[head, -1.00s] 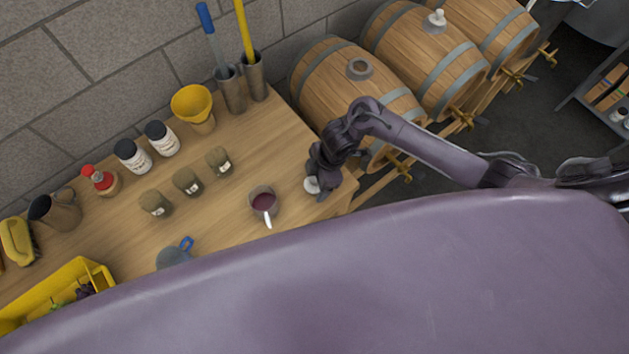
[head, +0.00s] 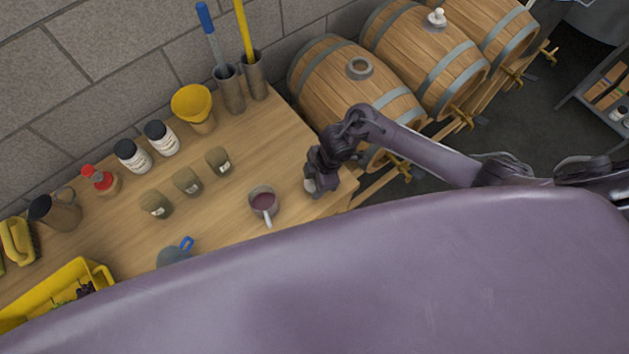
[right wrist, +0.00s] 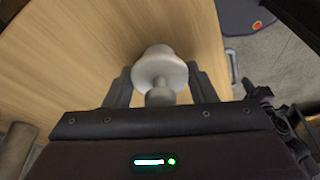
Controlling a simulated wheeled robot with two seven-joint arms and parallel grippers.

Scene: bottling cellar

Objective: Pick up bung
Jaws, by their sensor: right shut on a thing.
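The white bung (right wrist: 160,72) is between the two fingers of my right gripper (right wrist: 160,90) in the right wrist view, with its wider part away from the palm. The gripper is shut on it, over the wooden bench. In the head view my right gripper (head: 312,185) is at the bench's right end, and only a pale bit of the bung (head: 310,185) shows beside it. I cannot tell whether the bung touches the bench top. My left gripper is not in view.
A cup of red liquid (head: 263,203) stands left of the gripper. Several small glasses, two dark-lidded jars and a yellow funnel (head: 193,104) stand farther left. A barrel with an open bunghole (head: 359,68) lies behind; another barrel (head: 425,50) has a white bung in it.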

